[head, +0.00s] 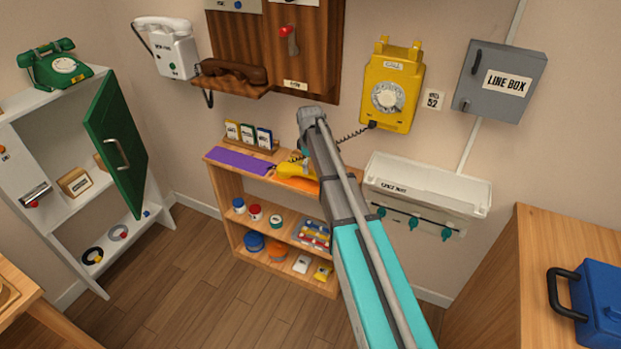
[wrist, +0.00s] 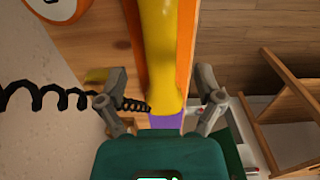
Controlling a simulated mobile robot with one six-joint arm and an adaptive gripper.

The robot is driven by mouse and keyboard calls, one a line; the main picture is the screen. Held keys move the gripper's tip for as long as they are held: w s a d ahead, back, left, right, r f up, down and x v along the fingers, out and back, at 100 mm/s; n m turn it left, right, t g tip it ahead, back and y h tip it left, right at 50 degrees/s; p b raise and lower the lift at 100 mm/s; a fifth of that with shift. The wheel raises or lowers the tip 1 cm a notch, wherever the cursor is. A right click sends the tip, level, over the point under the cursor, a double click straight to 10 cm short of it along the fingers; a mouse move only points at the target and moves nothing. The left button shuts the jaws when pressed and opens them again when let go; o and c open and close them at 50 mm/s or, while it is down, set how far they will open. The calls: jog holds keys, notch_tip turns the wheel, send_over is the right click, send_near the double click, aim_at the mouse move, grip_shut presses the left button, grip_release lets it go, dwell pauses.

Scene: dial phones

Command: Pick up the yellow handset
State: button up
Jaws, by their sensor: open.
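The yellow handset (head: 291,170) lies on an orange piece (head: 297,185) on top of the wooden shelf, partly hidden behind my arm in the head view. In the wrist view the handset (wrist: 160,50) runs lengthwise up the middle, with its near end between my fingers. My gripper (wrist: 160,88) is open, one finger on each side of the handset with gaps visible. Whether either finger touches it I cannot tell. A dark coiled cord (head: 345,137) runs from the yellow wall phone (head: 388,92) toward the handset; the cord also shows beside the left finger (wrist: 35,95).
A purple mat (head: 238,160) and a small card rack (head: 249,138) share the shelf top (head: 325,184). A white wall tray (head: 428,183) sits close on the right. A brown handset (head: 233,72) rests on a ledge above. An open green door (head: 116,130) stands left.

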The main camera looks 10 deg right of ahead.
aim_at(310, 172)
jog(key=shift+f+b, duration=2.6)
jog(key=shift+b, duration=0.05)
grip_shut()
